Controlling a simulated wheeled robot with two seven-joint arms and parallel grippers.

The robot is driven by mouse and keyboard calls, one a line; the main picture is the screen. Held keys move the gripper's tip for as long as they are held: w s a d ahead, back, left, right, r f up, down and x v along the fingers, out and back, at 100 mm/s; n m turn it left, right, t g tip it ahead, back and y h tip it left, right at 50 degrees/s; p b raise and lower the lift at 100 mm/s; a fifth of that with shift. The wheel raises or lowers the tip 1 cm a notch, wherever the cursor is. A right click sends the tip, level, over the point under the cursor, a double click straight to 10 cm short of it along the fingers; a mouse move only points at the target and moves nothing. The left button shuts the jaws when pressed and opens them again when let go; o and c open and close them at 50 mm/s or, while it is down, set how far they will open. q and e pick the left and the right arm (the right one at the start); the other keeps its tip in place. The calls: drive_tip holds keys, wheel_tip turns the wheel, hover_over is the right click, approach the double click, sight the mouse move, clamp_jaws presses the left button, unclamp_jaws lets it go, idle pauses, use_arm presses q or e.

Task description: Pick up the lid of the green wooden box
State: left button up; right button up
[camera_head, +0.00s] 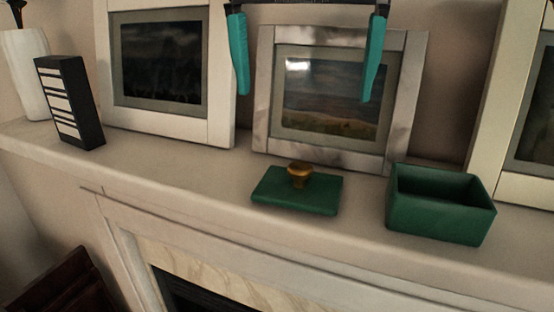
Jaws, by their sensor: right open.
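The green lid (272,191) lies flat on the mantel shelf, with a round golden-brown knob (299,175) standing up from its top. The green box (433,219) stands open to the right of the lid, apart from it, and looks empty inside. My right gripper (305,96) hangs in from the top of the view with its two teal fingers wide apart and nothing between them. It appears higher than the lid in the picture, in front of the middle picture frame. My left gripper does not show.
Picture frames (222,118) lean on the wall behind the mantel shelf (190,176); the middle frame (407,105) is close behind the lid. A black box with white stripes (91,100) and a white vase (22,75) stand at the left. The shelf left of the lid is clear.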

drive_tip(key=b, duration=0.2)
hover_over(301, 166)
drive_tip(key=s, duration=0.2)
wheel_tip(301, 166, down, 4)
drive_tip(key=shift+f, duration=0.25)
drive_tip(key=shift+w+f, duration=0.45)
drive_tip(key=shift+f, duration=0.35)
drive_tip(key=shift+w+f+p, duration=0.25)
drive_tip(key=shift+f, duration=0.35)
drive_tip(key=shift+w+f+p, duration=0.2)
drive_tip(key=shift+f+p, duration=0.05)
drive_tip(key=shift+f, duration=0.3)
wheel_tip(301, 166, down, 2)
drive_tip(key=shift+w+f, duration=0.1)
drive_tip(key=shift+f, duration=0.3)
drive_tip(key=shift+w+f, duration=0.1)
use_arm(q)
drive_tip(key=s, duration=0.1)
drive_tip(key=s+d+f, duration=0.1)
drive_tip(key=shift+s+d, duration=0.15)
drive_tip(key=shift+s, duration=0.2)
use_arm(e)
drive_tip(key=c, duration=0.7)
